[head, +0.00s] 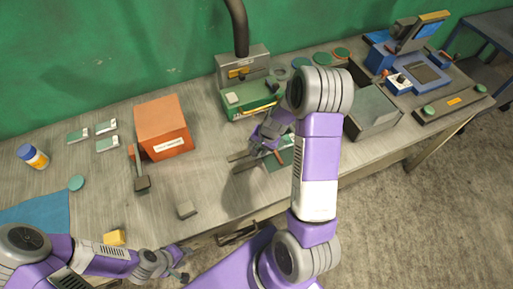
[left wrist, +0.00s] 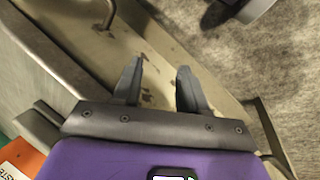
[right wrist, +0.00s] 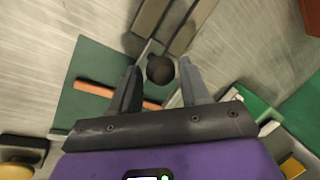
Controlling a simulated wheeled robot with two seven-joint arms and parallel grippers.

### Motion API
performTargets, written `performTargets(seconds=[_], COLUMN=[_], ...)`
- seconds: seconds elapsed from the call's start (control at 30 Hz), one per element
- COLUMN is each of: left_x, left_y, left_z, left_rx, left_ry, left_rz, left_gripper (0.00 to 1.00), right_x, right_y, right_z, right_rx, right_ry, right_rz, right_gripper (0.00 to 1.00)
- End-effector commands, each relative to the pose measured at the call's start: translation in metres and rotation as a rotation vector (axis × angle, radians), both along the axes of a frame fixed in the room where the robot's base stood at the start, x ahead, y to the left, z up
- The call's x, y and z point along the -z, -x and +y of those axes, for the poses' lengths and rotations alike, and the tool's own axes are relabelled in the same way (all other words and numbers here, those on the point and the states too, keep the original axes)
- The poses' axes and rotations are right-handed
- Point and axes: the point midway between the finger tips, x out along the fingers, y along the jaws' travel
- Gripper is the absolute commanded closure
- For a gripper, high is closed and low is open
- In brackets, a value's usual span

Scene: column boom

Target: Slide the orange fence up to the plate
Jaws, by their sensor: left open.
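The orange fence (right wrist: 96,89) is a thin orange bar lying across a dark green plate (right wrist: 88,65) in the right wrist view. In the head view the fence (head: 279,157) is small and partly hidden by my right arm. My right gripper (right wrist: 158,64) points down beside the plate. Its fingers stand apart, with a dark round knob (right wrist: 160,69) seen between them; gaps show on both sides of the knob. Grey bars (right wrist: 165,22) lie beyond the knob. My left gripper (head: 181,264) is open and empty near the table's front edge; it also shows in the left wrist view (left wrist: 156,72).
An orange box (head: 163,126) with a white label stands left of the work spot. A green-and-grey machine (head: 246,85) stands behind it. A grey open box (head: 374,108) and a blue device (head: 410,65) are at the right.

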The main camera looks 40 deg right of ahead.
Motion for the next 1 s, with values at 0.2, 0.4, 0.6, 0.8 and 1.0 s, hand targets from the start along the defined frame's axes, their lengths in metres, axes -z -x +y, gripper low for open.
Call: performTargets(seconds=[0.2,0.4,0.6,0.8,1.0], left_x=[0.000,-0.001,-0.010,-0.018,-0.020], left_y=[0.000,0.000,0.000,0.000,0.000], left_z=[0.000,0.000,0.000,0.000,0.000], left_rx=[0.000,0.000,0.000,0.000,0.000], left_ry=[0.000,0.000,0.000,0.000,0.000], left_rz=[0.000,0.000,0.000,0.000,0.000], left_gripper=[0.57,0.57,0.57,0.57,0.57], right_x=[0.000,-0.005,-0.035,-0.064,-0.072], right_y=[0.000,0.001,0.008,0.016,0.020], right_z=[0.001,0.001,-0.004,-0.009,-0.011], right_rx=[-0.001,-0.002,-0.001,-0.002,-0.001], right_ry=[-0.002,-0.002,-0.001,-0.001,-0.002], right_rz=[0.001,0.000,-0.003,-0.002,0.001], right_gripper=[0.42,0.42,0.42,0.42,0.42])
